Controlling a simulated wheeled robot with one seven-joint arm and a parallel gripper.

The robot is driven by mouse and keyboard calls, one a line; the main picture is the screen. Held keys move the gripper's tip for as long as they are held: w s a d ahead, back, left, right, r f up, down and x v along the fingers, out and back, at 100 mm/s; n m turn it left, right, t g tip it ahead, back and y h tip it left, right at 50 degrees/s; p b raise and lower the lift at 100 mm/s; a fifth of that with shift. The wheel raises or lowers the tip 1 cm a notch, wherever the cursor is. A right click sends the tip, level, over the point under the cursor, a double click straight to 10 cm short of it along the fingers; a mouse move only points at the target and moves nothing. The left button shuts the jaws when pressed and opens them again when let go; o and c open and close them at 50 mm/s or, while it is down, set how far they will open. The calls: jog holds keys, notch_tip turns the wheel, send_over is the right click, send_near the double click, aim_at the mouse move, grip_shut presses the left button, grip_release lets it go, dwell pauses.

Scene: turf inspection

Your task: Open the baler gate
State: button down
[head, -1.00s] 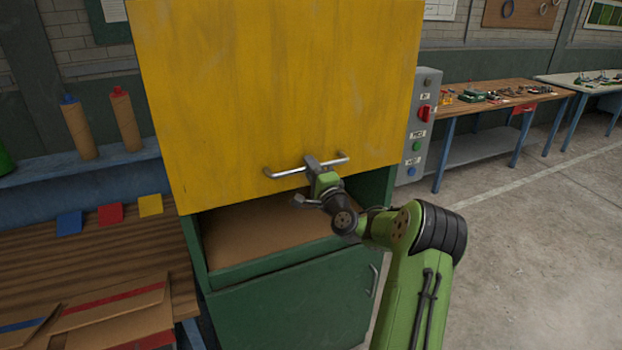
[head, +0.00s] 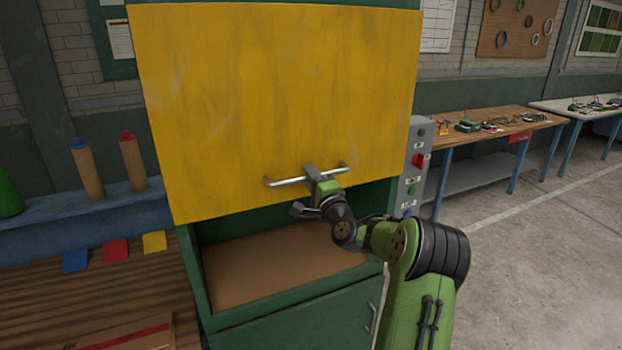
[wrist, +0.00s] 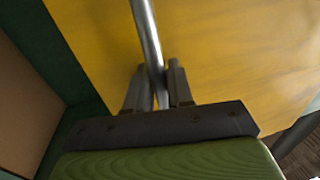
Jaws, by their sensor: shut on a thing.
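The yellow baler gate (head: 280,90) is a flat panel on the front of the green baler (head: 290,305). It is raised, with an open gap below it showing a brown floor (head: 280,262) inside the chamber. A metal bar handle (head: 290,182) runs across the gate near its lower edge. My gripper (head: 312,178) is shut on the handle, right of its middle. In the wrist view, the fingers (wrist: 157,92) close around the silver bar (wrist: 146,35) with the yellow panel behind. The arm partly hides the right side of the opening.
A grey control box (head: 414,165) with a red switch is on the baler's right side. A wooden workbench (head: 490,128) stands at the back right. A blue shelf (head: 50,215) with two brown tubes is at left. The concrete floor at right is clear.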

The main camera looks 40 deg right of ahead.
jog(key=c, duration=1.2)
grip_release()
jog(key=shift+f, duration=0.1)
jog(key=b+v, duration=0.7)
jog(key=v, duration=0.8)
jog(key=shift+s+a, duration=0.1)
jog(key=shift+s, duration=0.3)
